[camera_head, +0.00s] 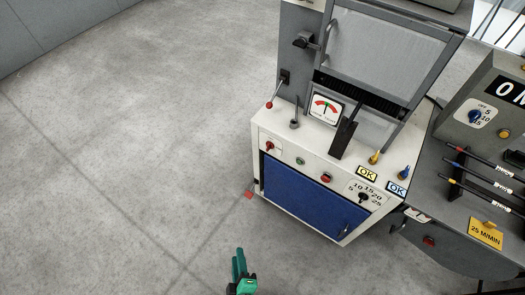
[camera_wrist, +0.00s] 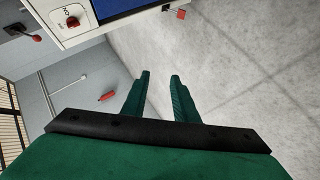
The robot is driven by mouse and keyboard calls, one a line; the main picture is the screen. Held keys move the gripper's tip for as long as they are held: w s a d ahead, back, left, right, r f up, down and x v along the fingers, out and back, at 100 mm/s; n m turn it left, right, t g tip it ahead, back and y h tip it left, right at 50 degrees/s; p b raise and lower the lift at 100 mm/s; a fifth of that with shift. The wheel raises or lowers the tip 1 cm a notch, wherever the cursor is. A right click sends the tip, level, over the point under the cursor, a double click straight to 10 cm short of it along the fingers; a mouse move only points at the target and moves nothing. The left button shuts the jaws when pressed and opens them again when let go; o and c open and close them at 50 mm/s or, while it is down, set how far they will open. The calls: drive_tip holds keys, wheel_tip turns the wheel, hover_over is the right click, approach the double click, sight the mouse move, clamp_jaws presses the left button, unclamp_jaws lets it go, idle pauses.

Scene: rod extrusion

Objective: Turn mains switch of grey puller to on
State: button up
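My gripper (camera_head: 241,268) is low in the head view, over the floor and in front of the white-and-grey machine (camera_head: 300,215). In the wrist view its two green fingers (camera_wrist: 160,76) stand apart with only floor between them. A red rotary switch (camera_head: 270,147) is at the upper left of this machine's white front panel. It shows in the wrist view (camera_wrist: 72,21) with ON lettering beside it. My gripper is apart from it. A grey machine (camera_head: 455,115) stands at the right, with a red switch (camera_head: 428,241) low on its front. I cannot tell which machine is the puller.
The panel carries a green button (camera_head: 300,161), a red button (camera_head: 327,178) and a black dial (camera_head: 363,197). A red-tipped lever (camera_head: 269,105) sticks out at the left. A small red piece (camera_head: 249,194) is by the lower left corner. The floor at left is clear.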

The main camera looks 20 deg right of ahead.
drive_tip(key=w+d+f+n+g+h, duration=0.1)
drive_tip(key=w+d+f+n+h, duration=0.3)
drive_tip(key=w, duration=0.5)
drive_tip(key=n+h, duration=0.9)
drive_tip(key=n, duration=0.2)
approach(267, 148)
drive_tip(key=shift+m, duration=0.3)
drive_tip(key=x, duration=0.8)
drive_tip(key=shift+r, duration=0.1)
clamp_jaws()
